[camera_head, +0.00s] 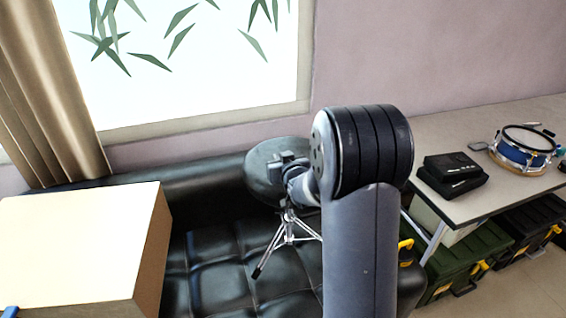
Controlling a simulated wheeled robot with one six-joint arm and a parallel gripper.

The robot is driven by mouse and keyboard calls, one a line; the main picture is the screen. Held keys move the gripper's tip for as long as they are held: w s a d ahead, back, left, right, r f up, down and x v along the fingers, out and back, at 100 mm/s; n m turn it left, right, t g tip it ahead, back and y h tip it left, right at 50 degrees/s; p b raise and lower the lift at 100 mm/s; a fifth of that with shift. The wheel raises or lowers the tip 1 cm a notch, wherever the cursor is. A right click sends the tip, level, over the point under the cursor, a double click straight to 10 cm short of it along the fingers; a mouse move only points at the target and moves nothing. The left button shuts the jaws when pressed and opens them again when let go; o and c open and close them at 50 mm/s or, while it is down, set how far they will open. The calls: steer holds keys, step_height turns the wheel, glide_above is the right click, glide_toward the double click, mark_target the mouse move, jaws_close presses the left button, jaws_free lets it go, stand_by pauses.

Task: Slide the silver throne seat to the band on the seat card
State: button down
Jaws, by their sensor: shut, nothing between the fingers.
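The throne has a round, dark grey-green seat (262,180) with chrome tripod legs (288,232) below it, in the middle of the head view. My gripper (283,158) is small in the picture and overlaps the seat; its fingers look shut with nothing held. I cannot tell whether it touches the seat. My arm covers the seat's right part and some of the legs. I cannot make out a seat card or a band on it.
A black tufted couch (215,275) lies behind and below the throne. A large pale box (75,245) stands at left. At right, a table (470,205) holds black cases (453,175) and a blue snare drum (522,150), with dark green crates (455,265) beneath.

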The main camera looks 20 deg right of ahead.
steer(key=shift+s+d+r+b, duration=0.15)
steer(key=shift+s+r+b, duration=0.1)
steer(key=shift+s, duration=0.25)
steer(key=shift+s+d+r+b, duration=0.1)
steer(key=shift+s+b, duration=0.1)
steer(key=shift+s, duration=0.3)
steer(key=v, duration=0.8)
steer(key=shift+a, duration=0.25)
steer(key=shift+w, duration=0.2)
steer(key=x, duration=0.9)
steer(key=shift+f, duration=0.15)
steer(key=f, duration=0.1)
steer(key=f+b, duration=0.1)
steer(key=f, duration=0.2)
steer(key=shift+w+b, duration=0.3)
steer(key=shift+w, duration=0.05)
steer(key=shift+r, duration=0.25)
